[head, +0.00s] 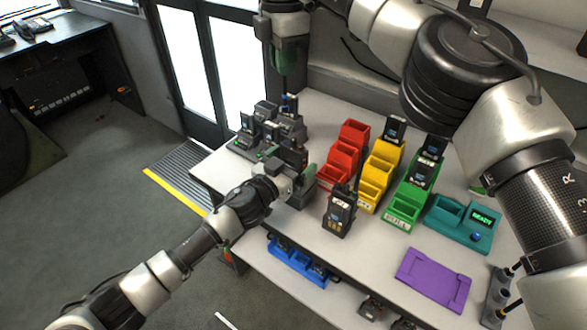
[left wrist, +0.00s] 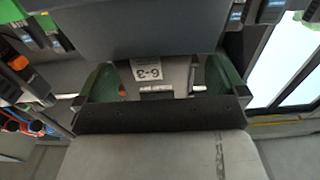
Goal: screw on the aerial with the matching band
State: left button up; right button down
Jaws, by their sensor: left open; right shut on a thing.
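My left gripper (head: 290,168) is open beside the dark charger blocks, left of that radio. In the left wrist view its green pads (left wrist: 163,85) are apart, with a grey surface labelled "6-3" showing beyond them. No aerial band is clearly readable.
Chargers with radios (head: 268,130) stand at the table's left. Red (head: 333,178), yellow (head: 368,192) and green (head: 402,212) bins, some with radios, stand in rows. A teal READY unit (head: 443,222), purple tray (head: 420,268) and grey stand (head: 496,300) lie right. Blue bins (head: 287,262) sit below.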

aim_at(284, 105)
pick_arm(q)
jog(key=c, duration=1.2)
pick_arm(e)
jog(key=shift+a+f, duration=0.15)
jog(key=shift+f, duration=2.3)
jog(key=shift+f, duration=0.1)
jog(key=shift+f, duration=0.8)
jog(key=shift+f, duration=0.55)
